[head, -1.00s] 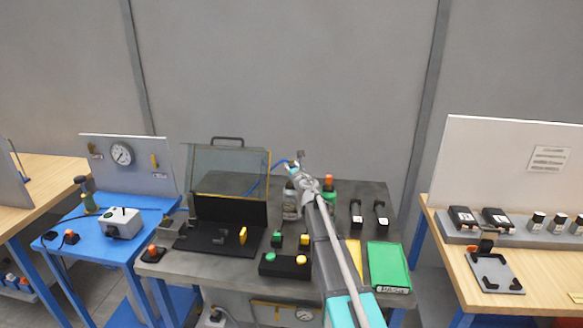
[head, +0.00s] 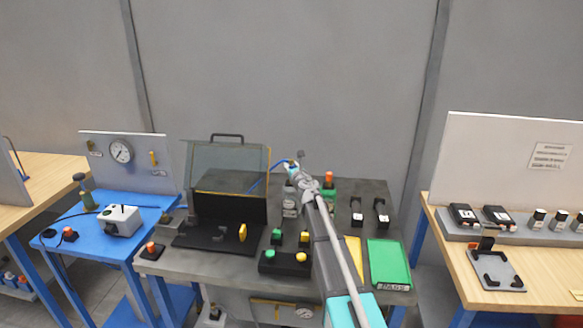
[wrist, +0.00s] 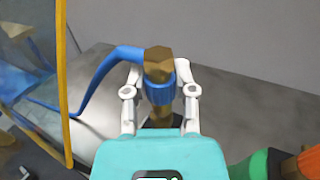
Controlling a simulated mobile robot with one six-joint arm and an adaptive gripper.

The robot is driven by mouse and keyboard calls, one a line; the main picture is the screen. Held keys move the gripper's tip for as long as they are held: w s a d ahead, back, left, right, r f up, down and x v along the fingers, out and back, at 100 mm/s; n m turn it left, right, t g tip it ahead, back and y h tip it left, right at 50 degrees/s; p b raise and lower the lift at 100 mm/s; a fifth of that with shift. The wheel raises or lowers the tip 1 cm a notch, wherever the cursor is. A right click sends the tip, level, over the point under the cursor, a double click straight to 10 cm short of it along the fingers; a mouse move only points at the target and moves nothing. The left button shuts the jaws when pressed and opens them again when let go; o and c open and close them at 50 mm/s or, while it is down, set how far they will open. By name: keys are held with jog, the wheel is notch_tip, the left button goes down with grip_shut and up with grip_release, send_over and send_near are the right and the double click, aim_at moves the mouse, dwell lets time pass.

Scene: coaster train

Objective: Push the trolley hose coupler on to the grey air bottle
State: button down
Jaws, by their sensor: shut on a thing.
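The hose coupler (wrist: 160,82) is a blue collar with a brass hex top, and a blue hose (wrist: 105,72) runs from it to the left. My gripper (wrist: 160,92) is shut on the collar, one white finger on each side. In the head view my gripper (head: 296,171) is directly above the grey air bottle (head: 289,207), which stands upright on the dark bench. A brass stem shows below the collar in the wrist view. Whether it is seated on the bottle is hidden by my gripper.
A green bottle with an orange top (head: 329,187) stands close on the right. A clear guard in a yellow frame (head: 229,170) is on the left. Black button boxes (head: 285,262) and a green tray (head: 388,264) lie in front.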

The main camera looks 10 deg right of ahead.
jog(key=shift+f+b, duration=0.35)
jog(key=shift+f, duration=0.05)
dwell(0.4)
jog(key=shift+c, duration=1.8)
grip_release()
jog(key=shift+s, duration=0.1)
jog(key=s+d, duration=0.1)
jog(key=s, duration=1)
jog(key=shift+s+d, duration=0.25)
jog(key=shift+s, duration=0.15)
